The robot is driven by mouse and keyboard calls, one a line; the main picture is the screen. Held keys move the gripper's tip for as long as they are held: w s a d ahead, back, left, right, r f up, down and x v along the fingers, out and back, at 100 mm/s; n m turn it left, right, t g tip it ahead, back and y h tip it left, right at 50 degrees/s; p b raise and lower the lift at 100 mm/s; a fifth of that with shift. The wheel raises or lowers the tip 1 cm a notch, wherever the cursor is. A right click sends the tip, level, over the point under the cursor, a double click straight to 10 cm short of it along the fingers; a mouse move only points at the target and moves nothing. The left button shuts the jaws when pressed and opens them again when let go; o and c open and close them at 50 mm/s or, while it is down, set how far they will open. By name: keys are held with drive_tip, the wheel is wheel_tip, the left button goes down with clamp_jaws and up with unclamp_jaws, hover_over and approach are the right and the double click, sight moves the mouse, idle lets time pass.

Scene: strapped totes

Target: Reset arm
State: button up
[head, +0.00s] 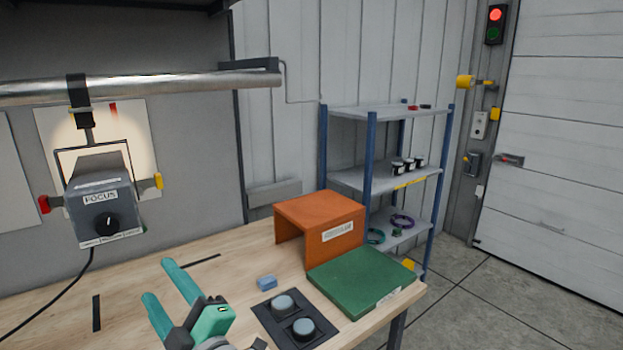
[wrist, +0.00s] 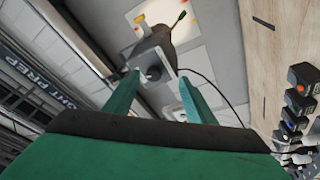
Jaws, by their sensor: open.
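My gripper (head: 164,288) shows in the head view at the lower left, above the wooden workbench (head: 50,290). Its two teal fingers are spread apart with nothing between them. The fingers also show in the wrist view (wrist: 160,92), apart and empty. Behind them in that view is the grey lamp box (wrist: 155,62), which hangs beyond the fingertips. In the head view the same lamp box (head: 100,205), labelled FOCUS and with a black knob, hangs from a metal pipe to the left of my gripper. I cannot tell the exact distance between them.
On the bench are a small blue block (head: 267,283), a black plate with two round grey knobs (head: 295,318), an orange open-sided box (head: 335,232) and a green slab (head: 360,279). A shelf rack (head: 368,160) stands behind. Several dark items (wrist: 295,105) line the right in the wrist view.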

drive_tip(key=s+d+f+m+t+h, duration=0.1)
drive_tip(key=s+d+f+m+h, duration=0.35)
drive_tip(key=f, duration=0.45)
drive_tip(key=s+d+f+m+t+h, duration=0.1)
drive_tip(key=d+f+m+t+h, duration=0.15)
drive_tip(key=d+f+m, duration=0.6)
drive_tip(key=s+d+f+m+t+h, duration=0.1)
drive_tip(key=s+d+f+m+h, duration=0.2)
drive_tip(key=f, duration=0.7)
drive_tip(key=s+d+f+m+g+h, duration=0.1)
drive_tip(key=s+d+f, duration=0.2)
drive_tip(key=s, duration=0.5)
drive_tip(key=s+d+f+m+g+h, duration=0.1)
drive_tip(key=s+d+f+m+h, duration=0.1)
drive_tip(key=s, duration=0.7)
drive_tip(key=s+d+f+m+g+h, duration=0.1)
drive_tip(key=s+d+f, duration=0.3)
drive_tip(key=s, duration=0.4)
drive_tip(key=shift+s+d+f+h, duration=0.25)
drive_tip(key=shift+s+f+h, duration=0.15)
drive_tip(key=shift+f, duration=0.4)
drive_tip(key=shift+o, duration=0.6)
